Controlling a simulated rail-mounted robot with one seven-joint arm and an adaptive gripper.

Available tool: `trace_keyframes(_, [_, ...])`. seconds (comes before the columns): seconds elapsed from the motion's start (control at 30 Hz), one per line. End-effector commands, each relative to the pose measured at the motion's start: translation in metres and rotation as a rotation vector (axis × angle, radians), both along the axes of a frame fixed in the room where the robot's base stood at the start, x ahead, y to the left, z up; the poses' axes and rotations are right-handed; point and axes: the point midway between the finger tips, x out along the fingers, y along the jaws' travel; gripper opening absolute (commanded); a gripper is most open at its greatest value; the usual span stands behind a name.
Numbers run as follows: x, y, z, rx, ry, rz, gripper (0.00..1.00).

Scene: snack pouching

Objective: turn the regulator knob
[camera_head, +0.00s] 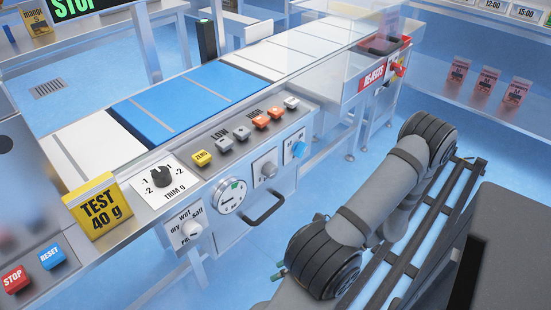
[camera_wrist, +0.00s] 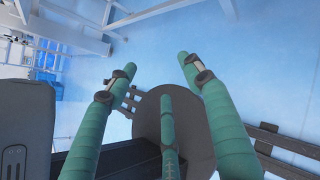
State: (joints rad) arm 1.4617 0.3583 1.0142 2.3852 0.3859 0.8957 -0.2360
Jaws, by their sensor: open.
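The machine's front panel (camera_head: 245,215) carries several knobs beside a round gauge (camera_head: 231,197). A blue knob (camera_head: 298,149) sits at the panel's right end, and a grey knob (camera_head: 268,170) sits between it and the gauge. No readable label says which knob is the regulator. A white knob (camera_head: 191,228) marked dry, wet and salt is left of the gauge. My gripper (camera_wrist: 156,63) shows in the wrist view with its green fingers spread and nothing between them. In the head view it is mostly hidden behind my arm, low and apart from the panel.
A dark handle (camera_head: 264,207) sticks out below the gauge. Above are coloured push buttons (camera_head: 238,133), a TRIM knob (camera_head: 161,176) and a yellow TEST 40 g block (camera_head: 99,206). A REJECTS bin (camera_head: 374,76) is at the back right. Blue floor lies open between panel and arm.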

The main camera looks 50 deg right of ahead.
Motion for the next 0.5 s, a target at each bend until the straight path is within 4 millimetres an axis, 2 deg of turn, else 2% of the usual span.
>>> trace_keyframes(0.03, [0.014, -0.007, 0.022, 0.074, -0.064, -0.151, 0.51])
trace_keyframes(0.1, [0.036, -0.03, 0.043, 0.152, -0.178, -0.354, 0.51])
trace_keyframes(0.2, [0.056, -0.071, 0.067, 0.192, -0.324, -0.56, 0.51])
trace_keyframes(0.4, [0.067, -0.144, 0.102, 0.128, -0.541, -0.798, 0.51])
trace_keyframes(0.5, [0.066, -0.162, 0.113, 0.071, -0.602, -0.842, 0.51])
